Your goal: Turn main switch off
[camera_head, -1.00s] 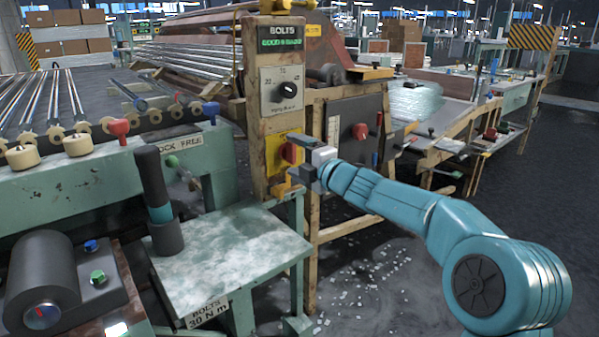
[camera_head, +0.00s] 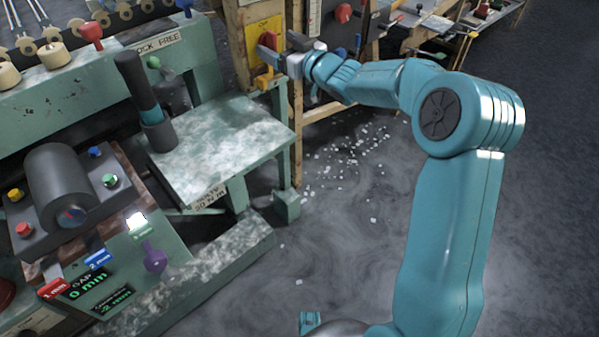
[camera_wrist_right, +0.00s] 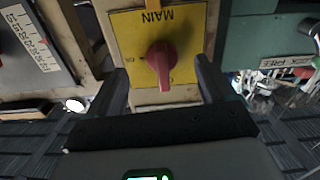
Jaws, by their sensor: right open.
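The main switch is a red knob (camera_head: 268,40) on a yellow plate (camera_head: 256,31), fixed to a worn post. In the right wrist view the red knob (camera_wrist_right: 160,62) is close ahead, and the yellow plate (camera_wrist_right: 126,28) reads MAIN upside down. My right gripper (camera_head: 280,49) is at the switch, its fingers partly covering the knob. In the wrist view this gripper (camera_wrist_right: 163,82) is open, with one dark finger on each side of the knob and visible gaps between. Whether a finger touches the plate I cannot tell. My left gripper is not in view.
A yellow part (camera_head: 263,80) hangs just below the switch. A green bench (camera_head: 225,140) stands left of the post, with a dark cylinder-and-post tool (camera_head: 157,132) on it. A roller unit (camera_head: 65,185) is further left. The floor (camera_head: 350,220) is open, with white scraps.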

